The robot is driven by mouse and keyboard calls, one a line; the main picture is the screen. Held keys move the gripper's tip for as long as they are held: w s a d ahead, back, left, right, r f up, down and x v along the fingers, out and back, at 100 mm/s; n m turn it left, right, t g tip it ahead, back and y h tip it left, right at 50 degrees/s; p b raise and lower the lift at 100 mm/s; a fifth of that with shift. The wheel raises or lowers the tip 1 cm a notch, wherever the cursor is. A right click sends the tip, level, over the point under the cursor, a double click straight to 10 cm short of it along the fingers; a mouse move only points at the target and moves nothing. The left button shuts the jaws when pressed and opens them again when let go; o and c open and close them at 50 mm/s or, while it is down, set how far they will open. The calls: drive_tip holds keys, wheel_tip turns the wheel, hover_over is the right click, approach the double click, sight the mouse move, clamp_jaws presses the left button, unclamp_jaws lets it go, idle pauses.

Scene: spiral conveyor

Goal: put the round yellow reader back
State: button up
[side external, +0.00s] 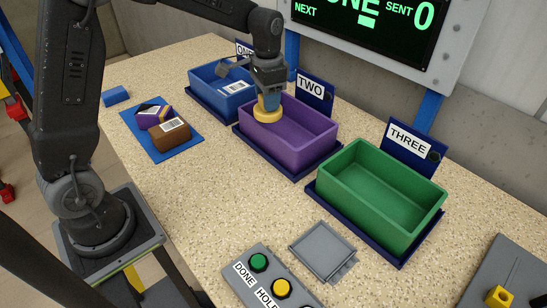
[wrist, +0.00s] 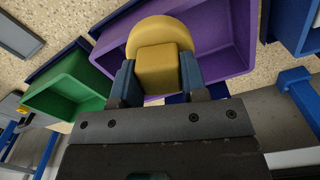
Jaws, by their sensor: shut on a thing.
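The round yellow reader (side external: 267,115) is a thick disc with a square block handle, seen close up in the wrist view (wrist: 160,30). My gripper (side external: 270,99) is shut on the block, with one blue finger on each side in the wrist view (wrist: 158,72). The reader appears over the purple bin (side external: 292,136), near its back left part. I cannot tell its exact height above the bin. A grey plate with a yellow block (side external: 497,297) is cut off at the lower right; I cannot tell whether it is the reader's place.
The blue bin (side external: 208,85) holds a labelled item. The green bin (side external: 380,190) looks empty. Packages (side external: 175,131) lie on a blue mat (side external: 190,151). A grey square tray (side external: 323,250) and button panel (side external: 262,280) are in front. A sign screen (side external: 365,28) stands behind.

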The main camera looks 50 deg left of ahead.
drive_tip(key=shift+d, duration=0.3)
drive_tip(key=s+d+m, duration=0.4)
drive_tip(key=d+m, duration=0.3)
drive_tip(key=d, duration=0.2)
drive_tip(key=s+d+m, duration=0.5)
drive_tip(key=d+m, duration=0.2)
drive_tip(key=d, duration=0.2)
drive_tip(key=shift+d+f+m, duration=0.2)
drive_tip(key=shift+m, duration=0.1)
drive_tip(key=d+f, duration=0.2)
drive_tip(key=d, duration=0.1)
drive_tip(key=s+d+f, duration=0.1)
drive_tip(key=d+f, duration=0.1)
drive_tip(key=d, duration=0.2)
drive_tip(key=s+d+f, duration=0.1)
drive_tip(key=d+f, duration=0.2)
drive_tip(key=d, duration=0.1)
drive_tip(key=shift+s+d, duration=0.2)
drive_tip(key=shift+f, duration=1.8)
drive_tip(key=shift+f, duration=0.2)
